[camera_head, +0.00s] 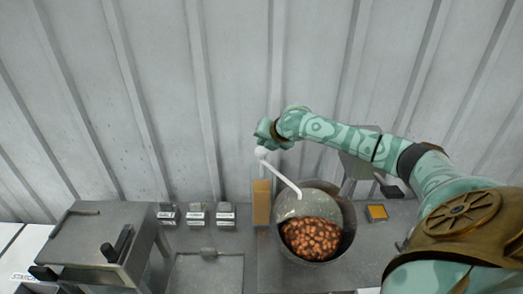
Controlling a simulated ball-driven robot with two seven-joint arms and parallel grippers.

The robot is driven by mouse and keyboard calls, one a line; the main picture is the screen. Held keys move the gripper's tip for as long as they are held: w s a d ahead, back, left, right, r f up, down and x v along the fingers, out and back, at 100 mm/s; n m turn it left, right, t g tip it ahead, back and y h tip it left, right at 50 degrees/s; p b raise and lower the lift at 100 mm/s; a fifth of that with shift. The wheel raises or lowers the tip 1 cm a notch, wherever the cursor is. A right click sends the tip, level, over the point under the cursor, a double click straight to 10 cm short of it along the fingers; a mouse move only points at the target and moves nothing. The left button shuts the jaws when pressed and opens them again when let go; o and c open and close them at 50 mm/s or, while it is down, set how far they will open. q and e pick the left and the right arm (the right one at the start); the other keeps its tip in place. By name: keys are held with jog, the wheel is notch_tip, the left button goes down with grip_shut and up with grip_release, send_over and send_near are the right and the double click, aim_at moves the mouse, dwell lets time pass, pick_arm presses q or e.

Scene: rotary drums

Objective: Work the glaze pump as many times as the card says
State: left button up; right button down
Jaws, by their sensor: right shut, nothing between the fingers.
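My right gripper (268,133) is shut and empty, in front of the back wall. It is just above the white ball knob (261,152) of a bent white lever (285,178); I cannot tell whether they touch. The lever runs down to the rim of a round metal drum (348,232) full of brown nut-like pieces (312,238). A plain tan upright piece (261,203) stands left of the drum. I cannot make out which thing is the glaze pump, and no readable card shows. My left gripper is out of view.
Several small labelled metal boxes (197,214) stand in a row on the grey counter. A metal machine with dark handles (100,240) is at the left. A small yellow-topped block (376,212) lies right of the drum, near my right arm. The ribbed wall (160,90) closes off the back.

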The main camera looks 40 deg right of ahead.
aim_at(261, 150)
jog(key=shift+f, duration=0.1)
jog(key=shift+f, duration=0.35)
jog(key=shift+f, duration=1.05)
dwell(0.9)
dwell(0.4)
jog(key=shift+r+p, duration=1.3)
jog(key=shift+r, duration=0.15)
notch_tip(261, 150, up, 3)
jog(key=p, duration=0.3)
jog(key=shift+r, duration=0.1)
jog(key=shift+r+p, duration=0.65)
jog(key=shift+r, duration=0.25)
